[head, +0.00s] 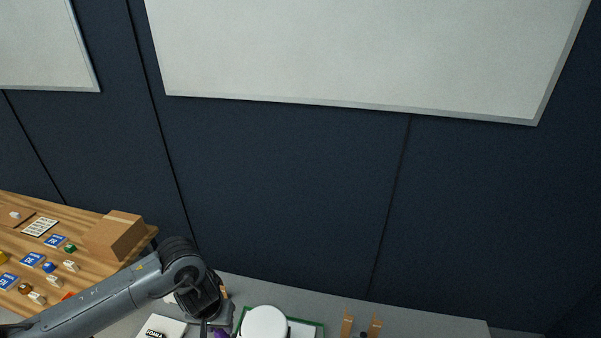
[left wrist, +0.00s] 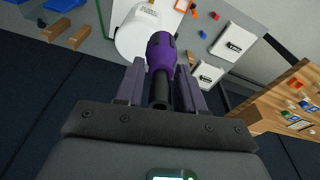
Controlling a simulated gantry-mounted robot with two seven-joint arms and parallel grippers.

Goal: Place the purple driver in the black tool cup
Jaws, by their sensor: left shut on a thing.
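My left gripper (left wrist: 160,75) is shut on the purple driver (left wrist: 162,52), whose purple body stands out beyond the fingers. The driver's black narrow part (left wrist: 160,95) lies between the fingers, toward the palm. In the head view my left gripper (head: 218,331) is at the bottom edge, mostly cut off, with a bit of the purple driver (head: 222,334) beside it. I cannot make out the black tool cup in either view. My right gripper is not in view.
A white round container (head: 265,323) stands close right of my left gripper, also in the wrist view (left wrist: 137,36). Wooden uprights (head: 347,326) stand further right. A white box (head: 160,328) is left. A wooden table (head: 70,215) holds a cardboard box (head: 115,236) and small parts.

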